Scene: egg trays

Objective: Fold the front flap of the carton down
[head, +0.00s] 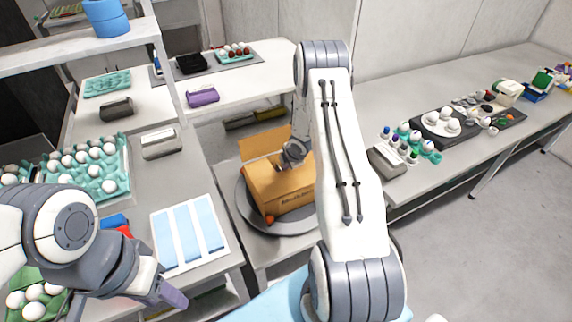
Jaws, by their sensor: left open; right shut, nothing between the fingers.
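The orange-brown cardboard carton (272,190) stands on a round grey turntable (247,214) in the middle of the head view. A flap (262,144) stands raised at its far side. Dark lettering shows on its near side. My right gripper (282,164) is shut and empty, at the carton's top. My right arm covers the carton's right part, and I cannot tell whether the fingers touch cardboard or how the front flap lies. My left gripper (130,304) is open at the lower left, well away from the carton.
Left of the carton, a bench holds a teal egg tray (126,180) with white eggs and a blue-and-white striped sheet (211,251). A small orange-red object (269,219) sits by the carton's near corner. A long table with trays stands at right.

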